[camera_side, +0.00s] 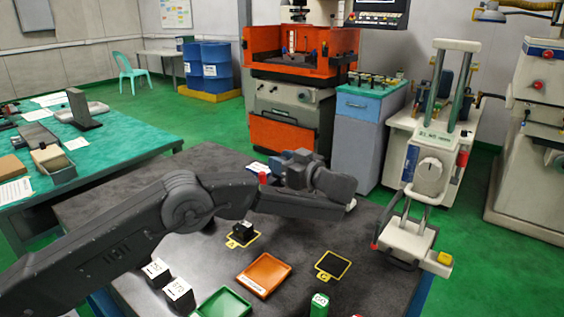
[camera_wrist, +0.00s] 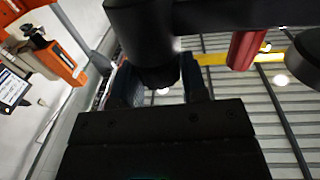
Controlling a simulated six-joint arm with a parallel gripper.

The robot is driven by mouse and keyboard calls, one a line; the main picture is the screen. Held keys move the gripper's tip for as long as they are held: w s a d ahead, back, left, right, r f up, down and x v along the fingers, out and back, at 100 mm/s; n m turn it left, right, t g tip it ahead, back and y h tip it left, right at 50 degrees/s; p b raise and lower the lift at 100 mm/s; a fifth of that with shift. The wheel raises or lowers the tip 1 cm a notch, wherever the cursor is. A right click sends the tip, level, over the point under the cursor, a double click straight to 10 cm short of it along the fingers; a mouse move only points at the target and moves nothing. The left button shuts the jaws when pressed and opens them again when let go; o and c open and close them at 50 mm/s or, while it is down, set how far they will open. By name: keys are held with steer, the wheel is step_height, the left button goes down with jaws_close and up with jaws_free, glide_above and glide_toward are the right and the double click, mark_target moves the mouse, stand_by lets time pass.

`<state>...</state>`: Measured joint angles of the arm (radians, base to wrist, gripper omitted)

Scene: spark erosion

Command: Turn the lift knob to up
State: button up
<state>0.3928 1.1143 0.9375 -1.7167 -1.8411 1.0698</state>
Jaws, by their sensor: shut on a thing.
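My gripper (camera_side: 298,168) is above the back of the dark worktable in the side view, partly hidden by my own wrist. In the wrist view its two fingers (camera_wrist: 160,84) stand on either side of a dark cylindrical part (camera_wrist: 150,42), and they are shut on it. I cannot tell if this part is the lift knob. A pale round knob (camera_side: 429,171) is on the front panel of the lift unit (camera_side: 436,140) at the right, well apart from my gripper in the side picture. Which way the held part is turned cannot be read.
A red cylinder (camera_wrist: 246,50), a yellow bar (camera_wrist: 215,59) and a black round part (camera_wrist: 306,56) are close by in the wrist view. An orange tray (camera_side: 264,275), a green tray (camera_side: 222,304) and small dark blocks (camera_side: 179,291) lie on the worktable (camera_side: 300,245).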

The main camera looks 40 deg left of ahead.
steer(key=shift+n+g, duration=0.5)
steer(key=shift+g, duration=0.3)
steer(key=o, duration=0.9)
steer(key=shift+o, duration=0.2)
steer(key=shift+r+m+t, duration=0.1)
steer(key=shift+m+t, duration=0.3)
steer(key=shift+t, duration=0.2)
